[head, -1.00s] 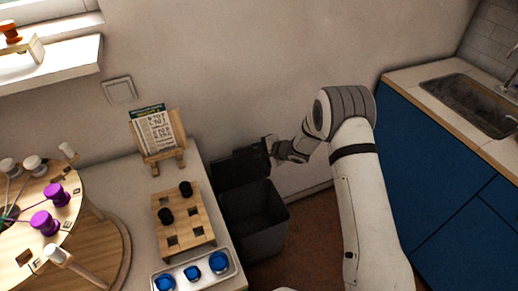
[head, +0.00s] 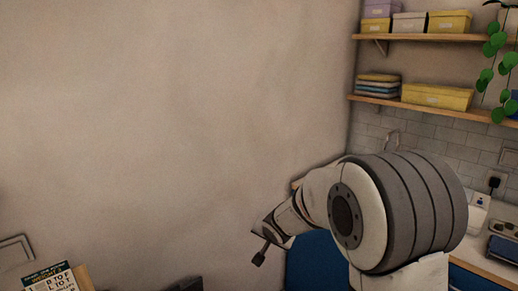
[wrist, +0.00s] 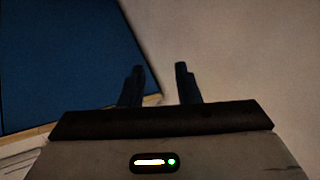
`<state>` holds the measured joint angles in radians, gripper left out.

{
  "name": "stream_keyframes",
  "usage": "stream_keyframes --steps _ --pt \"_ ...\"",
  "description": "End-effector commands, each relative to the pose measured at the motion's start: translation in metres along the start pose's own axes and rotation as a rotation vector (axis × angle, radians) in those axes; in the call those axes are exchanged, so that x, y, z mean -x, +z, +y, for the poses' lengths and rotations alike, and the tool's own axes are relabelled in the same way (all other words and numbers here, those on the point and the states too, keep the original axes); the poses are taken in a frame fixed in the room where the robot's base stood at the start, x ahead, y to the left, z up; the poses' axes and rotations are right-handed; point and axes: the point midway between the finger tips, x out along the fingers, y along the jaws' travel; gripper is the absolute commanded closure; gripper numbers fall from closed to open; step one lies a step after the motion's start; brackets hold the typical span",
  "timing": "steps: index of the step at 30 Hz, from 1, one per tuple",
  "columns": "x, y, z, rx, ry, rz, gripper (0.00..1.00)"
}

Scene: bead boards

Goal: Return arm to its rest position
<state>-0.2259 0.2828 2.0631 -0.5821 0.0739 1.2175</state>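My gripper shows in the wrist view (wrist: 160,85) with its two dark fingers apart and nothing between them. Beyond the fingers are the plain wall and a blue cabinet front. In the head view my gripper (head: 259,257) is a small dark shape at the end of my folded arm, in front of the wall. Its fingers cannot be told apart there. The bead boards are out of the head view.
A blue cabinet (head: 313,262) stands behind my arm, with a counter at the right. Shelves (head: 430,103) with boxes hang above it. A card on a stand (head: 51,278) shows at the lower left. The wall between is bare.

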Motion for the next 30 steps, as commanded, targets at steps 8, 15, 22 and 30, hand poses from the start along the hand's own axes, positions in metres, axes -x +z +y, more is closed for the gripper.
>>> stream_keyframes --steps 8,15,22,30 --pt "0.127 0.011 0.093 0.165 0.225 -0.083 0.70" --pt "0.218 0.073 0.149 0.310 0.283 -0.279 0.70" --pt "0.264 0.125 0.170 0.409 0.238 -0.420 0.70" --pt "0.272 0.137 0.173 0.435 0.221 -0.452 0.70"
